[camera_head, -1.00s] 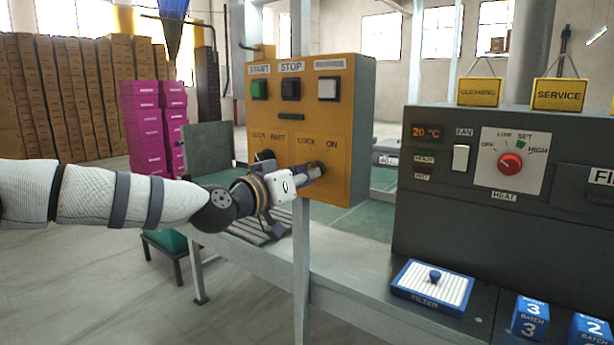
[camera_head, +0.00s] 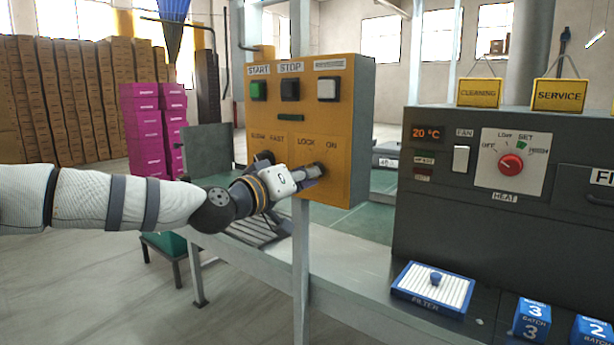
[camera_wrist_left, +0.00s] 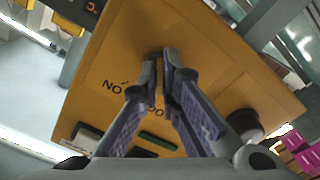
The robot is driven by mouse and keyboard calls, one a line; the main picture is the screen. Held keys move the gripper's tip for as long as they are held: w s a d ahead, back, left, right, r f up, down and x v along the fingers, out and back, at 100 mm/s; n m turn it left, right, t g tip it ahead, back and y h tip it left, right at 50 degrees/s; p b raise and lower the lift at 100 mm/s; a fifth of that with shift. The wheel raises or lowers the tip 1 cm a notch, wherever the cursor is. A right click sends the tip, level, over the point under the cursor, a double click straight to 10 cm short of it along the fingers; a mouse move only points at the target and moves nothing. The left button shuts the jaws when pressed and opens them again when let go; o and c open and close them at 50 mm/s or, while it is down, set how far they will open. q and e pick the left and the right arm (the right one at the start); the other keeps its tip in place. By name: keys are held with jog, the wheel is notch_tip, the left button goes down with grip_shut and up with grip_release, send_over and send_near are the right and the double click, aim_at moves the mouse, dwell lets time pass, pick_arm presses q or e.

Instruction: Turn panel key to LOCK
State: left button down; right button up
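The yellow control panel (camera_head: 300,120) stands on a post and has a LOCK / ON label on its lower right. The panel key sits below that label, mostly hidden by my left gripper (camera_head: 318,170). In the left wrist view the gripper's two fingers (camera_wrist_left: 163,62) point at the panel face (camera_wrist_left: 215,65), nearly together around the key, with only a narrow dark gap between them. The upside-down ON label (camera_wrist_left: 116,86) shows beside the fingers, and LOCK is largely covered. Which mark the key points to cannot be seen. My right gripper is not in view.
A dark SLOW/FAST knob (camera_wrist_left: 245,124) is close beside the gripper. Green (camera_head: 259,89), black (camera_head: 290,88) and white (camera_head: 327,88) buttons are above. A dark heater unit (camera_head: 440,210) stands at the right, with a blue filter tray (camera_head: 398,290) in front.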

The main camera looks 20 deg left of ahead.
pick_arm(q)
jog(key=shift+d+f, duration=0.1)
jog(key=shift+f, duration=0.1)
jog(key=c, duration=1.8)
grip_release()
jog(key=shift+r, duration=0.1)
jog(key=v, duration=1.2)
